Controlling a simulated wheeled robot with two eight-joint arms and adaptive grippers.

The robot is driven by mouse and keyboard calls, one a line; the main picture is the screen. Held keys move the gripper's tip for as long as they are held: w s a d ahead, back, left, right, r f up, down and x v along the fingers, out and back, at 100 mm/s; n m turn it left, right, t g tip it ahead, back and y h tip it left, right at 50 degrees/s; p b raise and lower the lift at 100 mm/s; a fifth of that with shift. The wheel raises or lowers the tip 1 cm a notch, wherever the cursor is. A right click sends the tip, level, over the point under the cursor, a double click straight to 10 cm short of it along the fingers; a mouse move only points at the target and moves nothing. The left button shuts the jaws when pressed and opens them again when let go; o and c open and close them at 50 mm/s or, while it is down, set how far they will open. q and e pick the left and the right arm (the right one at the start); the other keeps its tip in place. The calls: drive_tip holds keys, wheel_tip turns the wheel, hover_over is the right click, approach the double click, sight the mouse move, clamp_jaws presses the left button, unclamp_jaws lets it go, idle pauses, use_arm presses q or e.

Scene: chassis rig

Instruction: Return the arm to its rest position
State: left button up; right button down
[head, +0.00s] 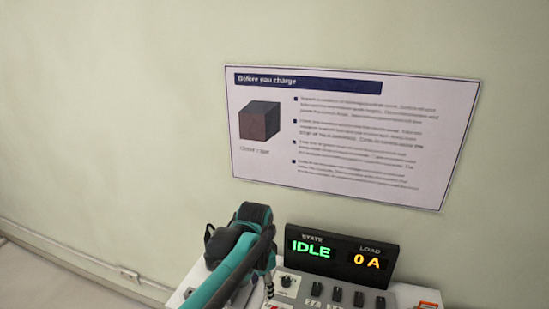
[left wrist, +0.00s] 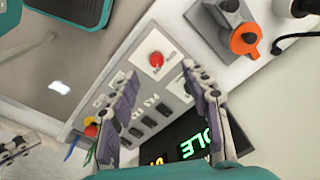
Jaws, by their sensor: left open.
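My left arm, teal and black, reaches over the left end of a control panel (head: 300,288) in the head view. Its wrist hides part of the panel, and its fingertips are hidden there. In the left wrist view my left gripper (left wrist: 157,88) is open, its two grey fingers apart with nothing between them. It hangs over the panel, with a red button (left wrist: 156,59) beyond the fingers. A grey jointed piece (left wrist: 15,150) at the left edge of the wrist view looks like part of my right gripper; its opening does not show.
A display (head: 342,254) on the panel reads IDLE and 0 A. Several dark switches (head: 336,294) sit before it. A printed sign (head: 350,135) hangs on the wall behind.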

use_arm(q)
drive_tip(key=s+a+f+n+t, duration=0.1)
drive_tip(key=s+a+n+t, duration=0.5)
drive_tip(key=s+a+n, duration=0.4)
drive_tip(key=s+a, duration=0.4)
drive_tip(key=s, duration=0.3)
drive_tip(key=shift+a+f+n, duration=0.15)
drive_tip(key=shift+a+n, duration=0.05)
drive_tip(key=shift+n, duration=0.1)
